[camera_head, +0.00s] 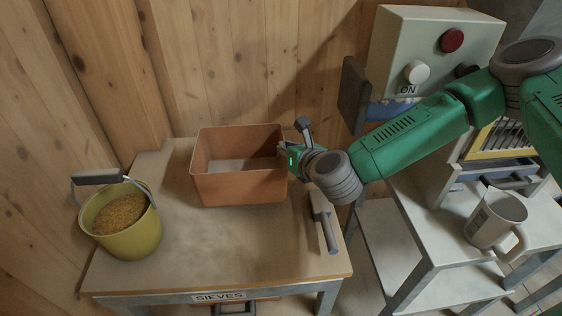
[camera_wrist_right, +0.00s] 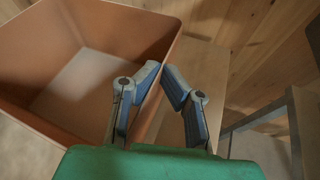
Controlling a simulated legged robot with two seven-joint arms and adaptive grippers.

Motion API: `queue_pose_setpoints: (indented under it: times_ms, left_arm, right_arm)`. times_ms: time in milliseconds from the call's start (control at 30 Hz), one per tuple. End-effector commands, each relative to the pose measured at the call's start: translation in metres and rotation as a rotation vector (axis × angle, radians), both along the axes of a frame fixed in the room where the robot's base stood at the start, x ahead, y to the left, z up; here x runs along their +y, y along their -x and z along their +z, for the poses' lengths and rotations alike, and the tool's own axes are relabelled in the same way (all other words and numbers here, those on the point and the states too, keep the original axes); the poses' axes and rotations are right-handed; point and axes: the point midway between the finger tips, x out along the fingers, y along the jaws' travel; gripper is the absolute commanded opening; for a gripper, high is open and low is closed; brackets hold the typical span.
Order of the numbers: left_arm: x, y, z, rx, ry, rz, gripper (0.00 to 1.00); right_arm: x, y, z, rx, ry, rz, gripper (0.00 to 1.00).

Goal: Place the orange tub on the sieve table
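The orange tub (camera_head: 240,182) is an open, empty rectangular box. It stands upright on the back middle of the wooden-topped sieve table (camera_head: 185,260), which bears the label SIEVES on its front edge. My right gripper (camera_head: 286,152) is at the tub's right wall. In the right wrist view, the fingers of my right gripper (camera_wrist_right: 165,78) close in on the rim of the orange tub (camera_wrist_right: 115,33) from both sides, with the wall between their tips. My left gripper is not in view.
A yellow bucket of grain (camera_head: 122,215) stands at the table's left. A grey-handled tool (camera_head: 323,222) lies near the right edge. The table's front middle is clear.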

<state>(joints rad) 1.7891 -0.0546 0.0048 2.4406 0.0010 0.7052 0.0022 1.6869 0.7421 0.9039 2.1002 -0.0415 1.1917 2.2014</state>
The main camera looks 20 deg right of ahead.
Motion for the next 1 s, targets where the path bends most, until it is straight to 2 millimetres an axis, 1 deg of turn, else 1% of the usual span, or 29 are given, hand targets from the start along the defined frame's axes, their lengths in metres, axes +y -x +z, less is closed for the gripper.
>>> queue_pose_setpoints:
  times_ms: [167,300,367,600,700,733,767,800,1000]
  left_arm:
    - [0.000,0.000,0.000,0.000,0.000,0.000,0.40]
    - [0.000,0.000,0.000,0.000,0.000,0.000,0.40]
    - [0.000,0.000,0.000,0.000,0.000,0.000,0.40]
    - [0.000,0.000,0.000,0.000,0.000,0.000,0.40]
    - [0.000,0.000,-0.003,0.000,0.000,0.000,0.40]
    - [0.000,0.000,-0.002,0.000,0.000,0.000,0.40]
    - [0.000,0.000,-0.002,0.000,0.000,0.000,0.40]
    - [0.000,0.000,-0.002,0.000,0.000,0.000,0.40]
    - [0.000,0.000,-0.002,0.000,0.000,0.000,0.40]
  right_arm:
    - [0.004,0.000,-0.012,-0.002,0.003,0.002,0.00]
    - [0.006,0.000,-0.033,-0.001,0.005,0.003,0.00]
    - [0.006,0.000,-0.039,-0.001,0.004,0.003,0.00]
    - [0.002,0.000,-0.040,-0.003,0.000,0.003,0.00]
    - [0.002,0.000,-0.043,-0.003,-0.001,0.002,0.00]
    - [0.001,0.000,-0.043,-0.001,0.000,0.002,0.14]
    - [0.001,0.000,-0.043,-0.001,0.000,0.002,0.24]
    - [0.002,0.000,-0.043,-0.001,0.000,0.002,0.26]
    - [0.003,0.000,-0.042,-0.001,0.001,0.002,0.26]
